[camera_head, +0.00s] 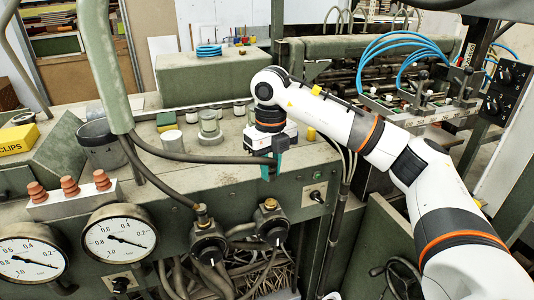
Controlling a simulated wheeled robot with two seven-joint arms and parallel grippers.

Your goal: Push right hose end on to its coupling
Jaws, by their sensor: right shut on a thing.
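My right gripper (271,168) has teal fingers and points down over the front edge of the green machine top. It is shut on the end of a dark hose (215,159), which runs in from the left across the machine top. The fingers mostly hide the hose end. Below the gripper, apart from it, the right coupling (270,205) stands up with a brass top on a dark valve body. The left coupling (202,215) is to its left, and another dark hose (158,178) reaches down to its brass top. My left gripper is not in view.
Two round gauges (119,240) and reddish-brown insulators (70,187) are at the front left. A grey cup (103,145), a yellow clips box (18,140) and small jars (209,126) stand on the machine top. A thick green pipe (103,60) comes down at left.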

